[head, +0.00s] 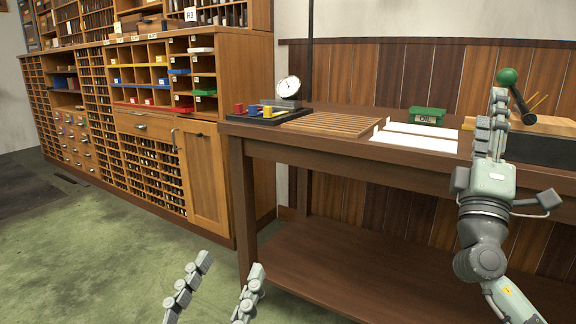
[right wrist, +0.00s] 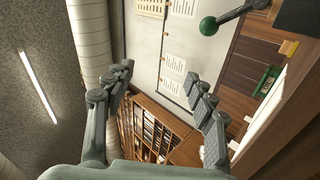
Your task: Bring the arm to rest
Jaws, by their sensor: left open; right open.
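My right gripper (head: 497,115) is raised over the right part of the workbench, pointing up. In the right wrist view its two fingers (right wrist: 162,85) stand apart with nothing between them. My left gripper (head: 222,280) shows at the bottom edge of the head view, low over the floor in front of the bench. Its fingers are spread and empty. A green ball knob (head: 507,77) on a dark lever appears right by the right fingertips in the head view. In the right wrist view the knob (right wrist: 209,26) is clear of the fingers.
The workbench (head: 262,128) holds a slatted rack (head: 335,123), white sheets (head: 415,142), a green box (head: 427,115), a dial (head: 288,87) and coloured blocks. A wooden cabinet (head: 205,185) stands left. The green floor (head: 90,250) at front left is open.

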